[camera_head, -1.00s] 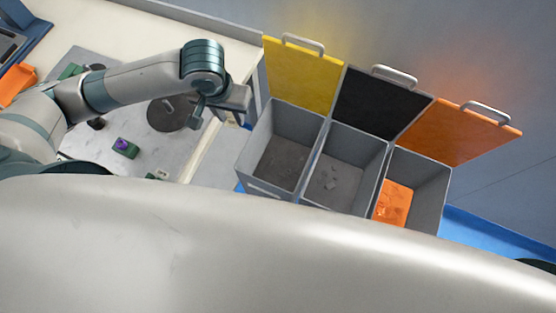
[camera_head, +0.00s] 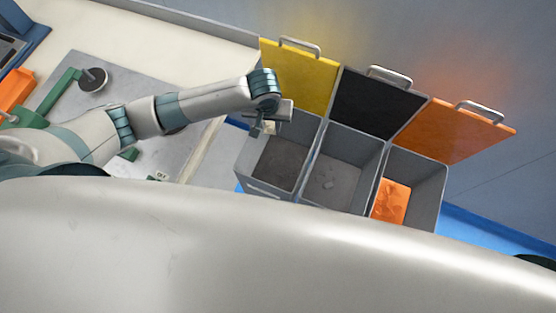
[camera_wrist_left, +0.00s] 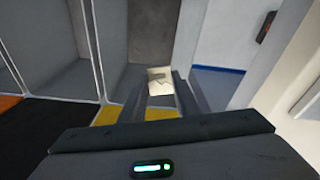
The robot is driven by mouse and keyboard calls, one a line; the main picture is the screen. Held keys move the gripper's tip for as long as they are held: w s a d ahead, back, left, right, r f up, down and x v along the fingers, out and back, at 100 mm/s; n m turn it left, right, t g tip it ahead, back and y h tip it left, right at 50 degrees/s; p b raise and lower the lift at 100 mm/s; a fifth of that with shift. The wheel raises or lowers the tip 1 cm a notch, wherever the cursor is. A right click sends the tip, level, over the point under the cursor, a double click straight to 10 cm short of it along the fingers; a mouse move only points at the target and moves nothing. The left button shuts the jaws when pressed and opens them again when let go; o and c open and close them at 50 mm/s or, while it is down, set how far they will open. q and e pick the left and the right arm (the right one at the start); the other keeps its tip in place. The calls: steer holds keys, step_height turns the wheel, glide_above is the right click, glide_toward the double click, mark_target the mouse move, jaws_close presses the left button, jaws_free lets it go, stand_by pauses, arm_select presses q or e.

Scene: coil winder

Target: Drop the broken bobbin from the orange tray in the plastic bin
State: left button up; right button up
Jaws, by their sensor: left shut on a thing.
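My left gripper (camera_head: 264,128) is shut on a small cream bobbin (camera_wrist_left: 160,80), seen between its fingers in the left wrist view. Beside that bin stand a black-lidded bin (camera_head: 330,205) and an orange-lidded bin (camera_head: 428,190). All three lids are up. I cannot tell from any marking which is the plastic bin. An orange tray (camera_head: 14,90) shows in part at the left edge. My right gripper is not in view.
The cream table (camera_head: 170,45) carries a grey plate (camera_head: 130,75) with a dark round part (camera_head: 93,79) on a green arm. The raised yellow lid (camera_head: 300,75) stands behind the gripper. The orange-lidded bin holds orange pieces; the black-lidded bin holds small grey bits.

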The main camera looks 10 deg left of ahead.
arm_select(q)
steer(key=f, duration=0.1)
steer(key=d+f, duration=0.1)
steer(key=shift+w+d+f, duration=0.3)
steer(key=shift+w+f, duration=0.05)
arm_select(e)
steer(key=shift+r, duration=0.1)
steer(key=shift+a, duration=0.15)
